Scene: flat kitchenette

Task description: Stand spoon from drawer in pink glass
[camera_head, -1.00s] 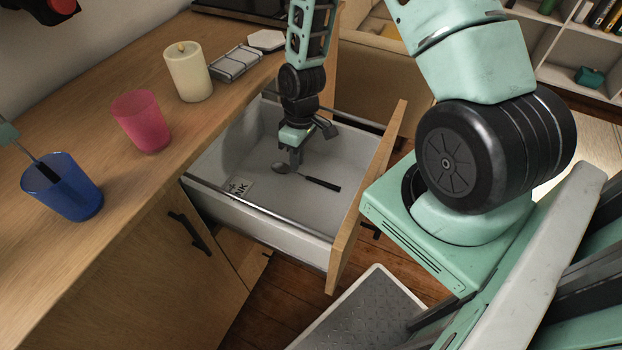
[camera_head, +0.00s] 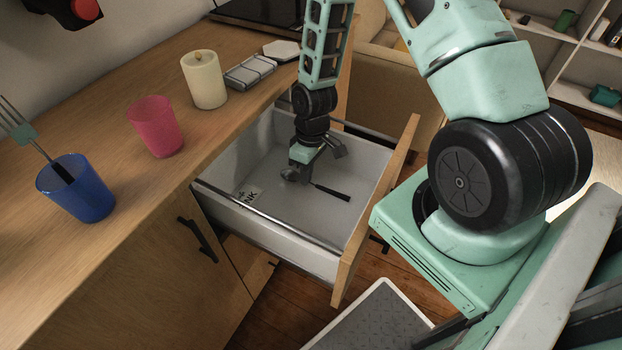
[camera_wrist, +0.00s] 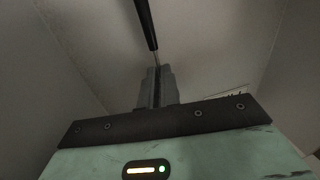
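The spoon has a dark handle (camera_head: 332,192) and a metal bowl (camera_head: 289,175), and lies in the open drawer (camera_head: 225,208). My gripper (camera_head: 300,176) is down in the drawer at the spoon's neck. In the wrist view, its fingers (camera_wrist: 157,88) are close together around the thin metal neck, with the dark handle (camera_wrist: 146,24) running away from them. The bowl is hidden there. Whether the spoon is raised off the drawer floor cannot be told. The pink glass (camera_head: 156,128) stands upright on the wooden counter, left of the drawer.
A blue glass (camera_head: 85,195) holding a fork-like utensil (camera_head: 22,132) stands nearer on the counter (camera_head: 130,235). The drawer front (camera_head: 372,225) rises at the right.

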